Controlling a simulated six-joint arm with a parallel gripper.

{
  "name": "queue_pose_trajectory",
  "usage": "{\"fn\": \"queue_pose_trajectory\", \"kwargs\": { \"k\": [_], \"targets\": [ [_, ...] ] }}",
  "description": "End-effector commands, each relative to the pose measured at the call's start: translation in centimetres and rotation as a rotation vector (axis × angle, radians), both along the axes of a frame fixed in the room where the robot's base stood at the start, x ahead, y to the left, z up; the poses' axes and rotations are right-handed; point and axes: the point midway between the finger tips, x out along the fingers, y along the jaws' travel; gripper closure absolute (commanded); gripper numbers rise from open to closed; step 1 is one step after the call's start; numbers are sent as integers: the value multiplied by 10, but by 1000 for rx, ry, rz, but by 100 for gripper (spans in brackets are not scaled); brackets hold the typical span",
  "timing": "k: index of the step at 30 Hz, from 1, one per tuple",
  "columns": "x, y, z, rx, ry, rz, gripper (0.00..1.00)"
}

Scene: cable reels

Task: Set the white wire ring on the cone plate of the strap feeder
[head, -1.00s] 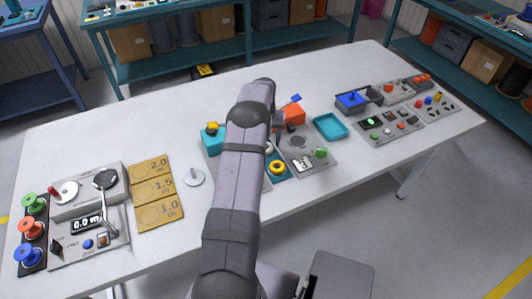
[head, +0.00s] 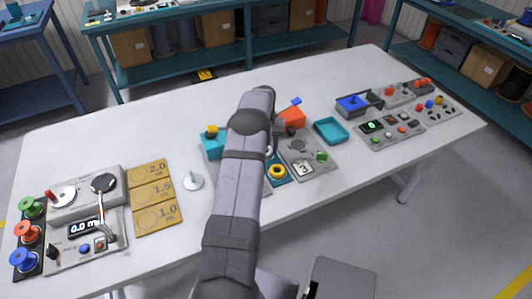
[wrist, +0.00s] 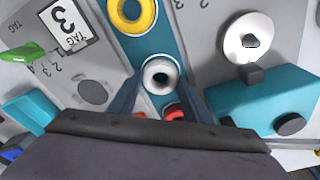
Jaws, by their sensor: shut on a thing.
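The white wire ring (wrist: 150,79) lies between my gripper's fingertips (wrist: 160,92) in the wrist view. The gripper is shut on it, over a teal strip. A yellow ring (wrist: 116,20) lies on the same strip, and a red ring (wrist: 173,112) shows partly below the white one. A white disc with a grey hub (wrist: 234,43), probably the strap feeder's cone plate, is at upper right, apart from the gripper, beside a teal block (wrist: 270,95). In the head view my arm hides the gripper and this disc; the yellow ring (head: 277,178) shows beside the arm.
A grey panel with a tag 3 (head: 302,168) and a green part (head: 321,157) is right of the strip. An orange block (head: 291,118) and an empty teal tray (head: 331,131) stand beyond. A white spindle (head: 193,182) stands on the table at left.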

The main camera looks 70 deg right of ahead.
Motion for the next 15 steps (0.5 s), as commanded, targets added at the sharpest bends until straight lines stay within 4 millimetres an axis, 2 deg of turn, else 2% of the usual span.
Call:
{"fn": "queue_pose_trajectory", "kwargs": {
  "k": [15],
  "targets": [
    [0, -1, 66, -2, -1, 0, 78]
  ]
}}
